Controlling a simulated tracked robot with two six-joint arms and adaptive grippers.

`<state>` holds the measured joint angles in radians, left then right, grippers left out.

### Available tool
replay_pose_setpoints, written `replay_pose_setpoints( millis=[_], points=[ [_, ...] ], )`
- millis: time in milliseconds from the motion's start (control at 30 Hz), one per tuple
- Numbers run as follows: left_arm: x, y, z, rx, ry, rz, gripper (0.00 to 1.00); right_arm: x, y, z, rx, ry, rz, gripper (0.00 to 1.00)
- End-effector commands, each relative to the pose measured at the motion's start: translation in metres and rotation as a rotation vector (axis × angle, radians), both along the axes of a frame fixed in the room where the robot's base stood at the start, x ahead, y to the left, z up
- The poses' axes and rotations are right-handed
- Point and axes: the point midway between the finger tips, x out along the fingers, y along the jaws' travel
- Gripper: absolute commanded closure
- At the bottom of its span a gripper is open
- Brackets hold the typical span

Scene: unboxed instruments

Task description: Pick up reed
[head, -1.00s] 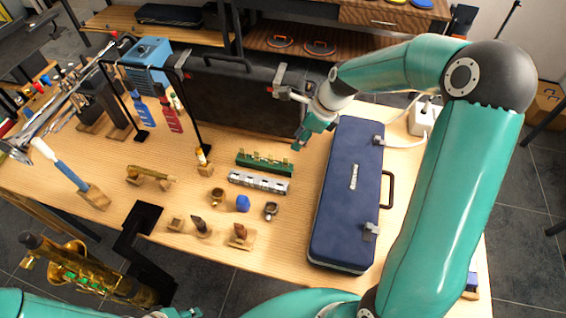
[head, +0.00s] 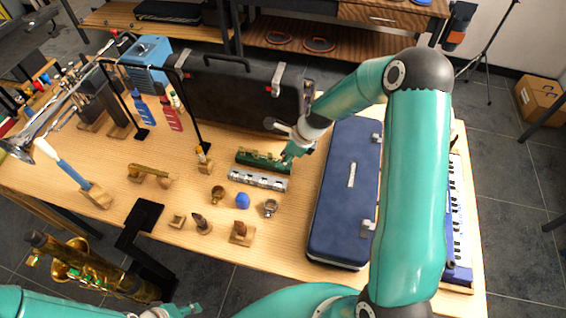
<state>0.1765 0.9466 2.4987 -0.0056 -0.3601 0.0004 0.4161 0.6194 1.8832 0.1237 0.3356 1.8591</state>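Several small pieces stand on the wooden table (head: 285,245) in the head view. A brown piece sits on a wooden block (head: 242,233), and a dark, pointed piece (head: 201,224) stands on another stand to its left. Either could be the reed; they are too small to tell. My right gripper (head: 291,154) hangs beside the right end of a green harmonica-like thing (head: 263,160), well behind these pieces. Its fingers are too small to read. My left gripper (head: 183,312) shows only at the bottom edge, and its fingers are unclear.
A silver bar-shaped instrument (head: 258,180), a blue lump (head: 243,200) and small metal rings lie between. A blue case (head: 345,195) stands on the right, a keyboard (head: 457,215) beyond it. A saxophone (head: 88,270) stands at lower left. The table's front strip is clear.

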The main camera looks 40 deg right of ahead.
Motion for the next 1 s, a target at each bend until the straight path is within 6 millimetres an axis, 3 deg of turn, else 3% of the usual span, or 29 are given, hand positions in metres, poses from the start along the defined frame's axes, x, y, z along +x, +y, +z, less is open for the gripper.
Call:
replay_pose_setpoints(
  millis=[167, 367, 1000],
  points=[
    [0.0, 0.0, 0.0, 0.0, 0.0, 0.0, 0.6, 0.0, 0.0, 0.0, 0.0, 0.0, 0.001, 0.67],
    [0.0, 0.0, 0.0, 0.0, 0.0, 0.0, 0.6, 0.0, 0.0, 0.0, 0.0, 0.0, 0.001, 1.0],
    [0.0, 0.0, 0.0, 0.0, 0.0, 0.0, 0.6, 0.001, 0.001, 0.01, 0.0, -0.003, 0.004, 1.0]
  ],
)
